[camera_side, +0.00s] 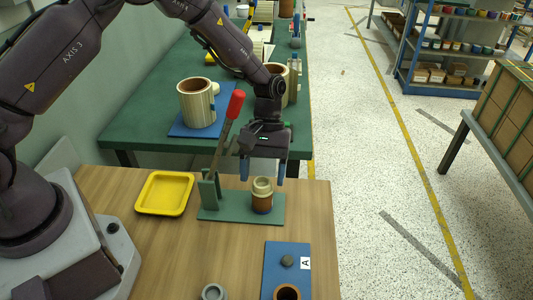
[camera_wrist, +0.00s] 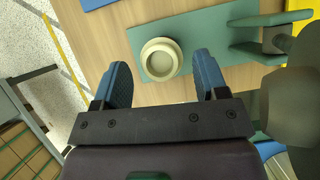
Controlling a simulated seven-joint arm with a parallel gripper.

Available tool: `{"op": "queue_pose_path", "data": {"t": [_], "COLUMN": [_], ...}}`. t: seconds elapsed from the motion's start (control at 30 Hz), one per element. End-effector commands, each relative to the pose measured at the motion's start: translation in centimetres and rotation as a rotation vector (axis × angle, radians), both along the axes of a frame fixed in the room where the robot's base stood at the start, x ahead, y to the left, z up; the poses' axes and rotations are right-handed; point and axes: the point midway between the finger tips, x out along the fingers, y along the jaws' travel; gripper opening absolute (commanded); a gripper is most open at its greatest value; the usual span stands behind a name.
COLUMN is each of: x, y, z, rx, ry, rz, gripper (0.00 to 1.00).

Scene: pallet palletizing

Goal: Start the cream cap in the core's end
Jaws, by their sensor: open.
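The cream cap (camera_side: 262,186) sits upright on the end of the brown core (camera_side: 262,203). The core stands on the green base plate (camera_side: 225,207) of a lever press. How far the cap goes into the core cannot be told. In the wrist view the round cap (camera_wrist: 160,60) hides the core below it. My gripper (camera_side: 263,174) is open and empty, pointing down just above the cap. In the wrist view its blue fingertips (camera_wrist: 162,72) are spread to either side of the cap, with gaps.
The press's red-handled lever (camera_side: 235,104) rises close to the left of my gripper. A yellow tray (camera_side: 164,193) lies left of the press. In front are a blue board (camera_side: 273,274) marked A, holding a grey piece and a brown tube, and a grey ring (camera_side: 214,292).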

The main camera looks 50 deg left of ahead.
Motion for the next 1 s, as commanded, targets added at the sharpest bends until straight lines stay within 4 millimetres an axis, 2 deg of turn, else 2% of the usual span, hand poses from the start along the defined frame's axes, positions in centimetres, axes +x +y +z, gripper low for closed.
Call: {"op": "queue_pose_path", "data": {"t": [0.13,0.4,0.6,1.0], "x": [1.1,5.6,8.1,10.2], "y": [0.9,4.8,6.9,8.6], "z": [2.4,1.9,1.9,1.9], "rx": [0.001,0.001,0.0,-0.006], "ry": [-0.007,-0.003,-0.002,-0.023], "rz": [0.002,0.003,0.002,-0.025], "gripper": [0.67,0.67,0.67,0.67]}}
